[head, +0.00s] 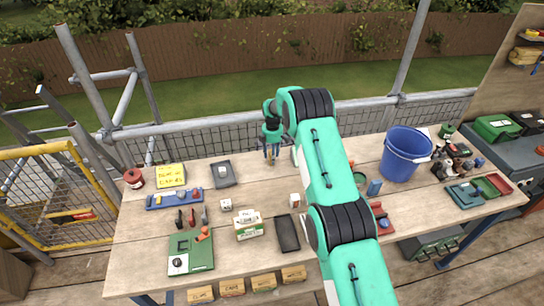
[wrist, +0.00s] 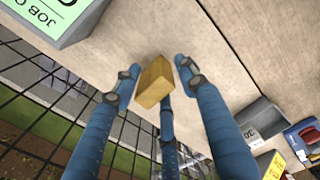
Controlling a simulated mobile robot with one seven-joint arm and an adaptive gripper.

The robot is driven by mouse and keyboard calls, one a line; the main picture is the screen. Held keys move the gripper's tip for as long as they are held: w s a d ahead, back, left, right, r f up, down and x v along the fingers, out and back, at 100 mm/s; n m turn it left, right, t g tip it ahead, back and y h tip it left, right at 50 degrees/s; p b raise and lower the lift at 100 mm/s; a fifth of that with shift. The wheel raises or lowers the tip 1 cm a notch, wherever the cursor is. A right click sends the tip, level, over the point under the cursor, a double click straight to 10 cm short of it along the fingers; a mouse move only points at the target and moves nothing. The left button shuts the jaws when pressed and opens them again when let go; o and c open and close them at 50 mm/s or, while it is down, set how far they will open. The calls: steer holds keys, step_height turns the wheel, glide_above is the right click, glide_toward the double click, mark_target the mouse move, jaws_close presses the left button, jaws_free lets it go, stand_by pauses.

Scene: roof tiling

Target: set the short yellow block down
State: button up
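The short yellow block (wrist: 153,82) is between the fingertips of my gripper (wrist: 157,72) in the wrist view, over or on the pale wooden bench near its fence side. Narrow gaps show between the block and the left and right blue fingers, so my gripper looks open around it. The third finger lies partly behind the block's lower end. In the head view my gripper (head: 271,152) points down at the far edge of the bench (head: 262,182). The block is too small there to make out clearly, and its contact with the bench cannot be told.
A green sign with lettering (wrist: 50,15) stands close by at the upper left of the wrist view. A grey box (head: 223,174) and a yellow sign (head: 171,176) lie left of my gripper. A blue bucket (head: 404,155) stands right. Mesh railing (head: 200,140) runs behind the bench.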

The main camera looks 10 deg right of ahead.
steer(key=shift+r, duration=0.1)
step_height(320, 180, up, 12)
stand_by(0.8)
stand_by(0.6)
